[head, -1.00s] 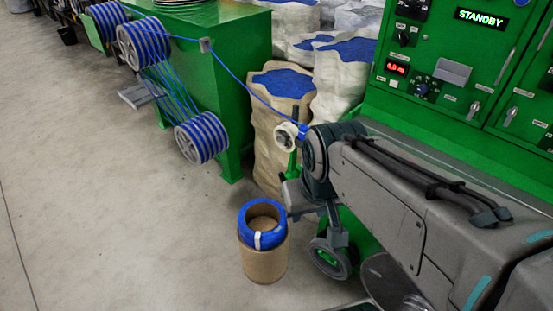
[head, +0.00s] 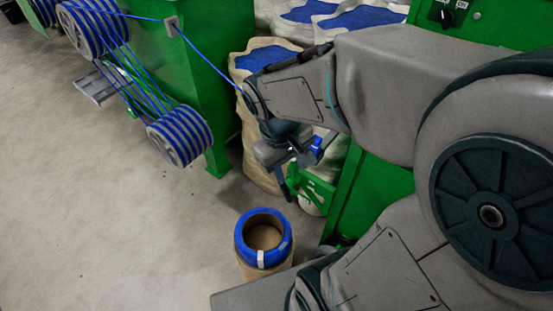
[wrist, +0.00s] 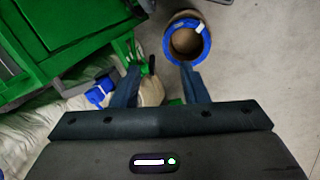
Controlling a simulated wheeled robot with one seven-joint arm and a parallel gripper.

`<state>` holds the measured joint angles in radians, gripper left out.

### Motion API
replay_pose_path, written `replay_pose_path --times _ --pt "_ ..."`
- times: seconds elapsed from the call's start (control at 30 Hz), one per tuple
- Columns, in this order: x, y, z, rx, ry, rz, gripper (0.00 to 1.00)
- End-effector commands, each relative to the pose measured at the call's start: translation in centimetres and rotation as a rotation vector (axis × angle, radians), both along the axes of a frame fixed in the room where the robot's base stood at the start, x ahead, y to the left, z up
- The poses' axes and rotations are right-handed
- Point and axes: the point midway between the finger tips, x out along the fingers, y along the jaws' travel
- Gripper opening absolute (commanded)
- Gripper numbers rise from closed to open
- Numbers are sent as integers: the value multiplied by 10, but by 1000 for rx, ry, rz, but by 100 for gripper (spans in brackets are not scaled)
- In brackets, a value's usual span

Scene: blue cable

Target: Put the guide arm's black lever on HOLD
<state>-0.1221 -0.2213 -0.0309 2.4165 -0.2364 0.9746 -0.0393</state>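My gripper (head: 297,172) points down beside the green guide arm (head: 312,183), between the sacks and the green machine. In the wrist view my gripper (wrist: 160,80) has its two dark fingers spread wide apart, with nothing clearly held between them. The green guide arm (wrist: 124,45) shows close beyond the left finger. A small dark piece (wrist: 151,65) at its end, just inside the left finger, may be the black lever; I cannot read its setting or any HOLD mark. A blue part (head: 320,145) sits just right of my gripper and also shows in the wrist view (wrist: 97,94).
A cardboard drum with a blue coil (head: 240,240) stands on the floor near my gripper. Sacks of blue pellets (head: 265,55) stand behind. Blue cable runs from striped reels (head: 180,135) toward my arm, which hides part of it.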

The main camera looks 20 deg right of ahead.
Motion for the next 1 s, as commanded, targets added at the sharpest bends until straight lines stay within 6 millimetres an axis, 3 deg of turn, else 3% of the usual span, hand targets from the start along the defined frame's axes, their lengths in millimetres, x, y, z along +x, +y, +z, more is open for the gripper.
replay_pose_path --times 0.03,0.53,1.0 --pt "6 -1 -21 -41 60 46 40" --pt "64 -18 -158 -471 515 512 40" --pt "115 -12 -306 -926 879 1008 40"
